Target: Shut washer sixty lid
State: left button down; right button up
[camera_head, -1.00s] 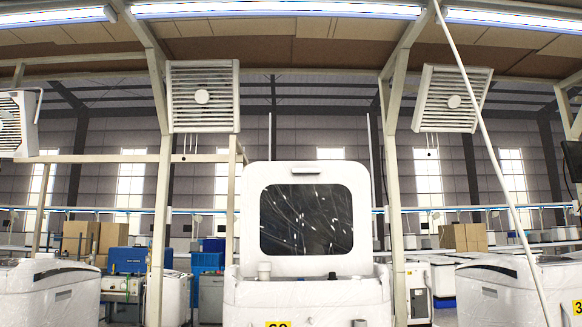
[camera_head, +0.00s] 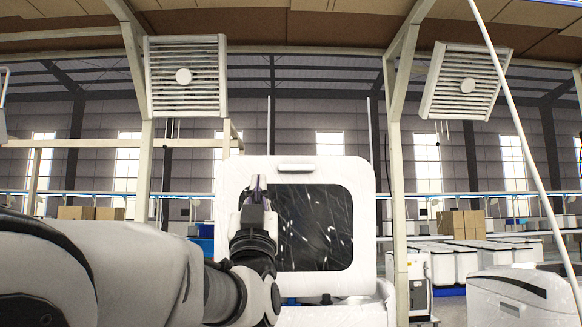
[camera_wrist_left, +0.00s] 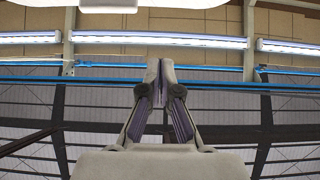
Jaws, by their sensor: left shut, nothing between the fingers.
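The washer's lid (camera_head: 363,210) stands open and upright in the head view. It is white with a dark window and a handle bar along its top edge. The washer body (camera_head: 345,314) shows below it, partly hidden behind my left arm. My left gripper (camera_head: 258,183) is shut and empty, pointing up in front of the left part of the lid's window. I cannot tell whether it touches the lid. The left wrist view shows the shut fingers (camera_wrist_left: 161,68) pointing up. A pale edge at that view's top may be the lid. My right gripper is not in view.
Another white washer (camera_head: 520,297) stands at the right. A pale post (camera_head: 400,200) rises just right of the lid, and a slanted pole (camera_head: 520,130) crosses further right. Cardboard boxes (camera_head: 462,224) and white bins (camera_head: 465,264) are in the background.

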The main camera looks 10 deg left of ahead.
aim_at(263, 161)
pick_arm(q)
jog(key=p+x, duration=0.2)
jog(key=x, duration=0.1)
jog(key=p+x, duration=0.2)
jog(key=x, duration=0.2)
jog(key=w+f+p+x, duration=0.1)
jog(key=p+x, duration=0.1)
jog(key=x, duration=0.1)
jog(key=shift+w+a+r, duration=0.15)
jog(key=shift+a+r, duration=0.05)
jog(key=shift+a, duration=0.05)
jog(key=shift+w+a+p, duration=0.15)
jog(key=shift+w+p, duration=0.3)
jog(key=shift+p, duration=0.1)
jog(key=shift+w+f, duration=0.25)
jog(key=shift+w, duration=0.1)
jog(key=shift+r, duration=0.1)
